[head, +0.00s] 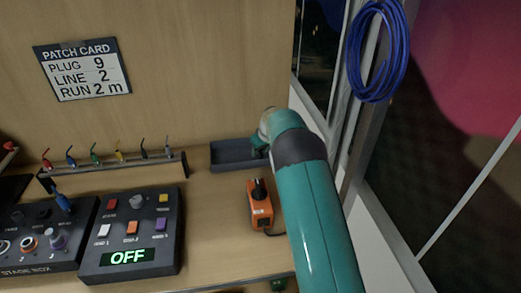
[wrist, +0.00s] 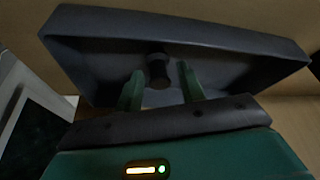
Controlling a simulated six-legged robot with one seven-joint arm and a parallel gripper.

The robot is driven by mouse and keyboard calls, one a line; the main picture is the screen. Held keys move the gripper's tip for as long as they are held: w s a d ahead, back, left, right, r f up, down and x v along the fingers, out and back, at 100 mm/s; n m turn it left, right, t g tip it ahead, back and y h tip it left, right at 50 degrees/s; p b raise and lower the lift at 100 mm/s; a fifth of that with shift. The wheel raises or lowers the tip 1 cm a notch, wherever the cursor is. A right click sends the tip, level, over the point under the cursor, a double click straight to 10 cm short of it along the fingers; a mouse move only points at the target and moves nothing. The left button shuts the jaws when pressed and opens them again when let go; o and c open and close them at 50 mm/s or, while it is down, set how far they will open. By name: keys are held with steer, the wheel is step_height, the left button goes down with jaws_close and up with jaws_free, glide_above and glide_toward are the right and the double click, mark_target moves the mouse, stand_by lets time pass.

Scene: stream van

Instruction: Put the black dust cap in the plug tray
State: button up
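The plug tray (head: 228,163) is a shallow dark grey tray at the back of the wooden bench. In the wrist view its dark wall (wrist: 235,35) spans the picture. A small black cylinder, which looks like the black dust cap (wrist: 158,72), shows inside the tray between my fingertips. My gripper (wrist: 160,86) is open at the tray, with a visible gap on each side of the cap. In the head view my gripper (head: 259,146) is at the tray's right end, mostly hidden by my arm. The cap is not visible there.
An orange box (head: 261,208) with a black top part stands in front of the tray. A control box (head: 130,235) reading OFF and a rack (head: 120,170) of coloured plugs are left. A blue cable coil (head: 378,50) hangs at right. Bench around the orange box is clear.

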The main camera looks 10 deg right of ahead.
steer(key=s+d+r+m, duration=0.1)
steer(key=s+r, duration=0.5)
steer(key=r, duration=0.4)
steer(key=s+r, duration=0.6)
steer(key=r, duration=0.4)
steer(key=s+r+m, duration=0.1)
steer(key=s+r, duration=0.6)
steer(key=s, duration=0.6)
steer(key=s+a+f+m+t+h, duration=0.1)
steer(key=s+f+m, duration=0.1)
steer(key=s, duration=2.3)
steer(key=shift+s+m+h, duration=0.3)
steer(key=shift+s+h, duration=0.05)
steer(key=shift+h, duration=0.05)
steer(key=shift+a, duration=0.1)
